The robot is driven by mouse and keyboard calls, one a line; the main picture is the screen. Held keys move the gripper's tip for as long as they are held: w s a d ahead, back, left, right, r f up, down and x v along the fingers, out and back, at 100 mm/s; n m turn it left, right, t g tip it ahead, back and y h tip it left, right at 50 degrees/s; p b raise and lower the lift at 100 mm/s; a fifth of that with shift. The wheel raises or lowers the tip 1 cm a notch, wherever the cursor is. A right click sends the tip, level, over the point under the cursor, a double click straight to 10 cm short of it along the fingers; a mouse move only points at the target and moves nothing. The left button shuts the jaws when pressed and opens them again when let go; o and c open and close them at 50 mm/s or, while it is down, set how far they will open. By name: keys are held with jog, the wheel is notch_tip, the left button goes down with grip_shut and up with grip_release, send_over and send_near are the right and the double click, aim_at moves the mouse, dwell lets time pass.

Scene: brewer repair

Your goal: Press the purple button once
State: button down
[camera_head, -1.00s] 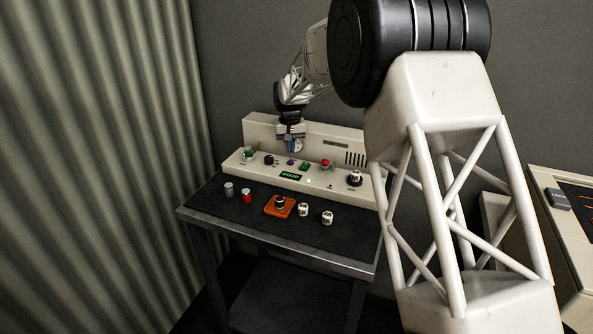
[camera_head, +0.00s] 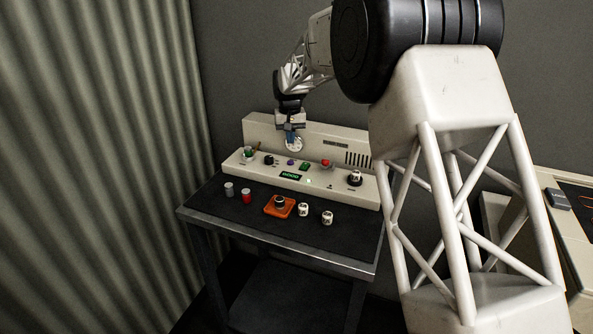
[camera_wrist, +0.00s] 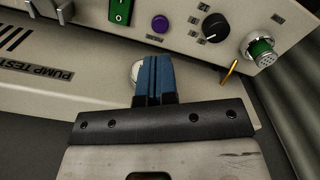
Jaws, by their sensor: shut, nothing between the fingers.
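The purple button (camera_head: 291,162) is a small round cap on the sloped front of the cream console (camera_head: 345,188). In the wrist view the purple button (camera_wrist: 160,23) sits between a green rocker switch (camera_wrist: 120,12) and a black knob (camera_wrist: 215,27). My gripper (camera_head: 292,138) is above and behind the button, in front of the console's upright back panel. In the wrist view my gripper (camera_wrist: 154,62) shows blue fingers shut together and empty, apart from the button. A round pale dial (camera_wrist: 135,72) is partly hidden behind the fingers.
A red button (camera_head: 326,163) and a dark knob (camera_head: 355,178) stand on the console's right. A gold lever (camera_wrist: 230,72) and green connector (camera_wrist: 262,50) are beside the black knob. Several small parts and an orange tray (camera_head: 270,211) occupy the table front.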

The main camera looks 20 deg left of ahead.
jog(key=shift+r, duration=1.3)
jog(key=shift+d, duration=0.1)
jog(key=s+d+r+m, duration=0.1)
jog(key=s+d+r, duration=0.35)
jog(key=d, duration=0.65)
jog(key=s+d+r+m+t, duration=0.1)
jog(key=s+d+r, duration=0.4)
jog(key=d, duration=0.7)
jog(key=s+d+r+m, duration=0.1)
jog(key=s+d+r, duration=0.4)
jog(key=d, duration=0.6)
jog(key=s+d+f+m+t, duration=0.1)
jog(key=s+d+f+m, duration=0.1)
jog(key=s+d, duration=1.4)
jog(key=s+d+f, duration=0.3)
jog(key=s, duration=0.7)
jog(key=s+d+f+m, duration=0.1)
jog(key=s+d+f, duration=0.2)
jog(key=s, duration=0.7)
jog(key=shift+f+t, duration=0.25)
jog(key=shift+t, duration=0.05)
